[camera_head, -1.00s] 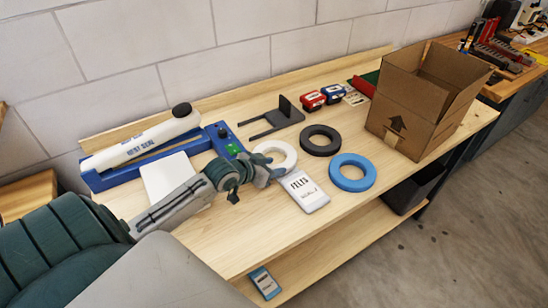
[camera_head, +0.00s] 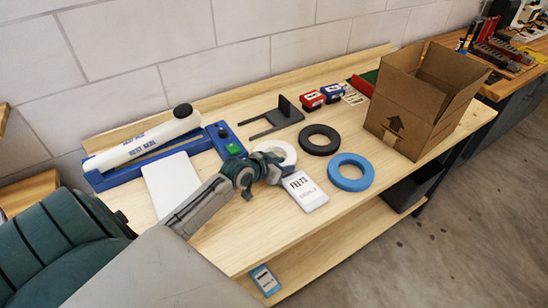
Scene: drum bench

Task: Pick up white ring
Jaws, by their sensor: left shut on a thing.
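The white ring (camera_head: 285,150) lies on the wooden bench, left of the black ring (camera_head: 320,140) and behind the white FELTS packet (camera_head: 304,190). My left gripper (camera_head: 275,171) is at the ring's near edge and is shut on it. The gripper and wrist hide the near part of the ring. The ring appears still down at bench level; I cannot tell whether it is lifted at all. My right gripper is not in view.
A blue ring (camera_head: 351,172) lies right of the packet. A blue heat sealer (camera_head: 150,150) and white sheet (camera_head: 171,184) are at left. A black bracket (camera_head: 273,120) stands behind. An open cardboard box (camera_head: 410,110) stands at right.

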